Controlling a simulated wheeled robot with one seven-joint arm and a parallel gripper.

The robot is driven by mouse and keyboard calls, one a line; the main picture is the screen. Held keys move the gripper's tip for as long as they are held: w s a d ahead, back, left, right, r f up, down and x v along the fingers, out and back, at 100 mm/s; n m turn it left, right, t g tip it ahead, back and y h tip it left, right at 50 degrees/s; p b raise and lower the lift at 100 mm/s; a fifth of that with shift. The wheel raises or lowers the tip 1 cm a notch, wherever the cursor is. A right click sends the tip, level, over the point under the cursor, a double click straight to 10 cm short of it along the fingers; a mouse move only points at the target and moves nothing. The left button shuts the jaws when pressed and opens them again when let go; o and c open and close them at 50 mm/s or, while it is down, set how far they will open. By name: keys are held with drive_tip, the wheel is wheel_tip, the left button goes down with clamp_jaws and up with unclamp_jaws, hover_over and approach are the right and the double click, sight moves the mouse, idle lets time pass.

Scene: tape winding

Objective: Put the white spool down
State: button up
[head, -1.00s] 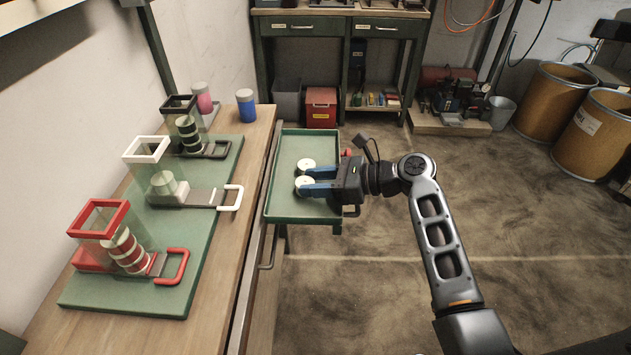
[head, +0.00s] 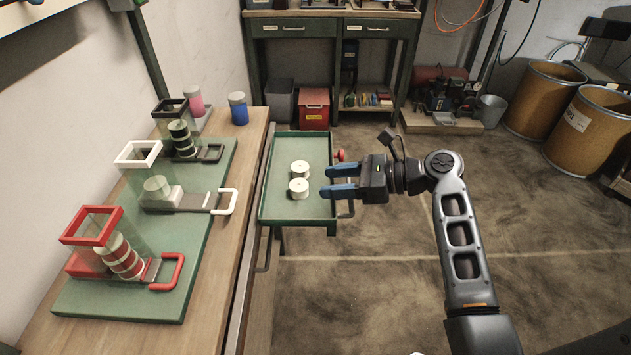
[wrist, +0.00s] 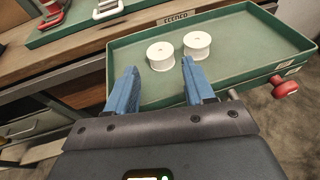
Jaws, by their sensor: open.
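Two white spools stand side by side in the green tray (head: 281,212): a nearer one (head: 298,188) and a farther one (head: 300,168). In the wrist view they are the left spool (wrist: 160,55) and the right spool (wrist: 196,43), both upright on the tray floor and very close together. My gripper (head: 328,181) is open and empty, over the tray's right side and apart from both spools. In the wrist view its blue fingers (wrist: 160,78) point toward the spools with nothing between them.
The wooden bench (head: 241,145) left of the tray bears a green mat (head: 200,245) with red, white and black framed holders. A blue-and-white jar (head: 238,109) stands at its back. A red knob (head: 340,155) sticks out at the tray's right. Floor to the right is clear.

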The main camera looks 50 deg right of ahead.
drive_tip(key=v, duration=0.6)
idle(1.3)
